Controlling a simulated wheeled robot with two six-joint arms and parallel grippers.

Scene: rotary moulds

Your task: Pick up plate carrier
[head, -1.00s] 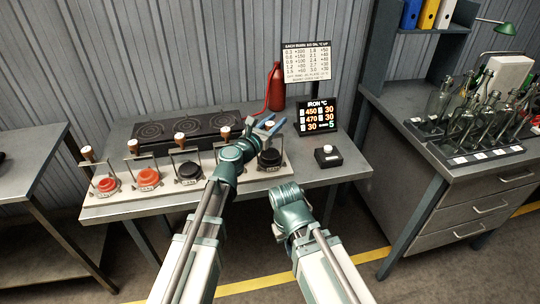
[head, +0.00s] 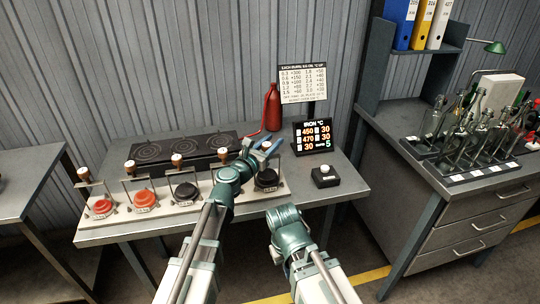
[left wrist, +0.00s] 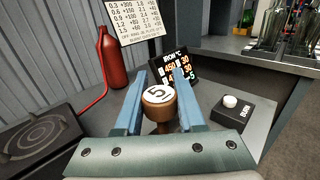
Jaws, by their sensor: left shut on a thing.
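A row of round moulds stands on a pale base at the table's front, each beside an upright frame with a wooden knob. The plate carrier's brown knob, marked 5 (left wrist: 159,97), shows in the left wrist view between my left gripper's blue fingers (left wrist: 160,76). In the head view my left gripper (head: 263,147) is shut at the row's right end, above a black mould (head: 266,180). The carrier's lower part is hidden in the wrist view. My right gripper (head: 284,222) is low in the head view, in front of the table; its fingers cannot be made out.
A dark hotplate (head: 180,148) lies behind the row. A red bottle (head: 272,107), an iron temperature display (head: 313,135) and a black button box (head: 325,176) stand to the right. Further right is a bench with a rack of glass bottles (head: 465,140).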

